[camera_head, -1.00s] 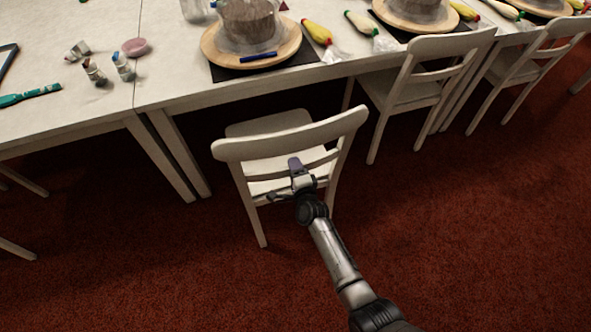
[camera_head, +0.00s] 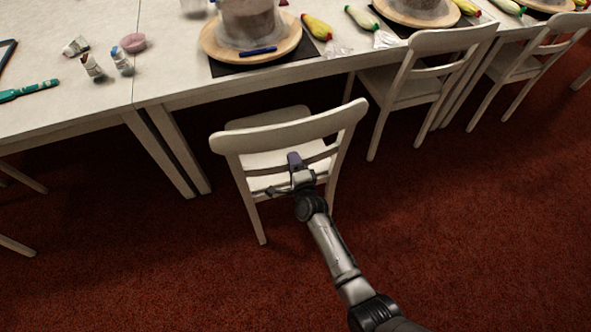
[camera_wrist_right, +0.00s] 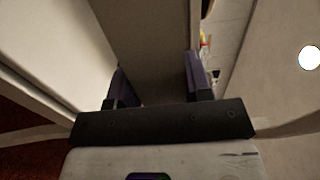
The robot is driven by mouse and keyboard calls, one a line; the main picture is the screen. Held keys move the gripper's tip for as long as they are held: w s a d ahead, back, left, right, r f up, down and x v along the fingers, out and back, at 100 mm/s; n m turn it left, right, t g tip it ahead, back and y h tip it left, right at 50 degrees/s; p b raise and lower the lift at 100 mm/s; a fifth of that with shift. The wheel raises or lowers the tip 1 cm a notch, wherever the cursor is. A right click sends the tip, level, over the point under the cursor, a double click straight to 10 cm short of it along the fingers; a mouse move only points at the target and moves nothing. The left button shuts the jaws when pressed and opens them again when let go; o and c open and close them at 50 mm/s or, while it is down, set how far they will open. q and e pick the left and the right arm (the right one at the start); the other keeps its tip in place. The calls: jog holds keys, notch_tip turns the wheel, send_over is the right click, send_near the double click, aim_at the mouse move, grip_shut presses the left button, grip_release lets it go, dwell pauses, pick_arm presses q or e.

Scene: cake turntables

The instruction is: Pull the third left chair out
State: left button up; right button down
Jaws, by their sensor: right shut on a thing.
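A white wooden chair (camera_head: 247,145) stands at the near side of the long table, its seat partly under the table edge and its back toward me. My right gripper (camera_head: 296,168) reaches to the middle of its backrest and is shut on a slat there. In the right wrist view the two dark fingers (camera_wrist_right: 158,82) stand on either side of the slat, with pale chair parts close around. My left gripper is not in view.
The white table (camera_head: 185,85) carries a cake on a round wooden board (camera_head: 222,51), piping bags (camera_head: 317,27) and small bottles (camera_head: 92,66). Another white chair (camera_head: 405,90) stands to the right. The red carpet (camera_head: 450,240) is clear in front.

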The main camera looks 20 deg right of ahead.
jog(key=shift+w+d+f+b, duration=0.15)
jog(key=shift+f+b, duration=0.25)
jog(key=shift+f, duration=0.25)
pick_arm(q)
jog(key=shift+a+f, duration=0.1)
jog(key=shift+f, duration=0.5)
pick_arm(e)
jog(key=shift+f, duration=0.15)
jog(key=c, duration=0.9)
grip_release()
jog(key=o, duration=0.4)
jog(key=shift+w+r, duration=0.2)
jog(key=shift+w, duration=0.1)
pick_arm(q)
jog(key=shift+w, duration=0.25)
pick_arm(e)
jog(key=shift+s+f, duration=0.1)
jog(key=shift+s, duration=0.15)
